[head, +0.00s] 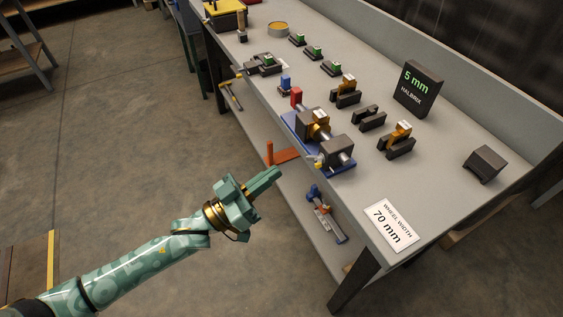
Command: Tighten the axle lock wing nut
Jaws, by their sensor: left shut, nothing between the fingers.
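My left gripper (270,177) is shut and empty. It is held over the floor in front of the bench, left of and below a blue-based fixture (333,170), and apart from it. The fixture carries dark blocks, a silver axle (338,138) and a brass-coloured part (319,131). A small pale yellow piece (319,161) sits at its front edge; it is too small to tell whether this is the wing nut. My right gripper is out of view.
The grey bench (432,190) holds several dark cradles, a black "5 mm" sign (418,88), a dark block (484,164) and a "70 mm" card (391,225). A lower shelf holds an orange tool (281,155) and a blue clamp (326,213).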

